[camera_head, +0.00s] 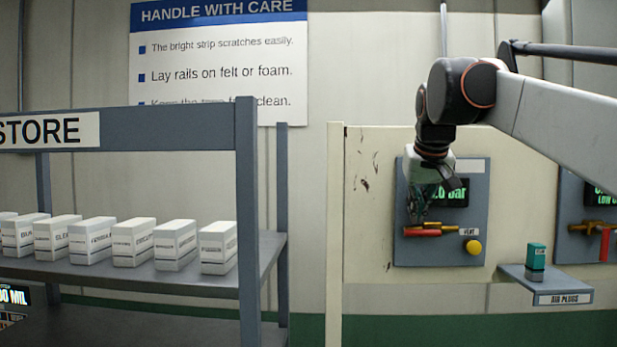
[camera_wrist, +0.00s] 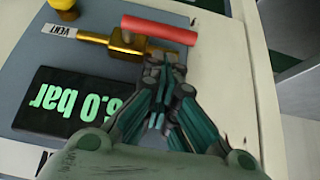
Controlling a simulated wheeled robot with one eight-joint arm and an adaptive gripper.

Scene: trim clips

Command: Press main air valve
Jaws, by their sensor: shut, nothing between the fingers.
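The valve with a red handle (camera_head: 425,233) and brass body is on the grey panel (camera_head: 470,250) at the right of the head view. In the wrist view its red handle (camera_wrist: 160,29) lies across the top, beside the brass body (camera_wrist: 122,46). My gripper (camera_head: 415,215) is shut and empty, pointing down just above the valve's left part. In the wrist view the fingertips (camera_wrist: 165,62) are close to the brass end below the red handle. I cannot tell whether they touch it. The display (camera_wrist: 75,100) reads about 6.0 bar; my gripper partly covers it in the head view.
A yellow knob (camera_head: 473,247) sits right of the valve, near a VENT label (camera_wrist: 60,31). A shelf marked AIR PLUGS (camera_head: 565,298) holds a teal-topped block (camera_head: 536,257). A second panel (camera_head: 575,250) stands at the right edge. A rack (camera_head: 190,130) with several boxes is at left.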

